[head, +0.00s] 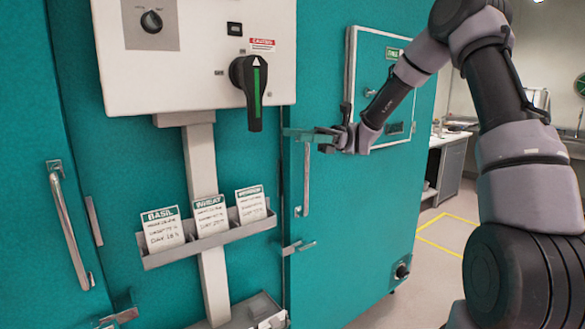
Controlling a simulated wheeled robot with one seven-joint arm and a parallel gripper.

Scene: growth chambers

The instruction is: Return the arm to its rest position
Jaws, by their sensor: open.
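My gripper (334,138) is at the end of my arm, which reaches in from the right side of the head view. It is in front of the teal chamber door (335,230), close to the upper end of a vertical metal handle (306,180). The gripper is small in the picture and seen from the side; its fingers are open and no held object shows. I cannot tell whether it touches the handle. My arm is bent and stretched forward.
A white control panel (200,90) with a black rotary handle (254,92) juts out left of my gripper. Below it a tray (215,242) holds the cards Basil (163,230), Wheat (211,216) and one more (252,205). A desk (450,160) stands behind right; floor there looks clear.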

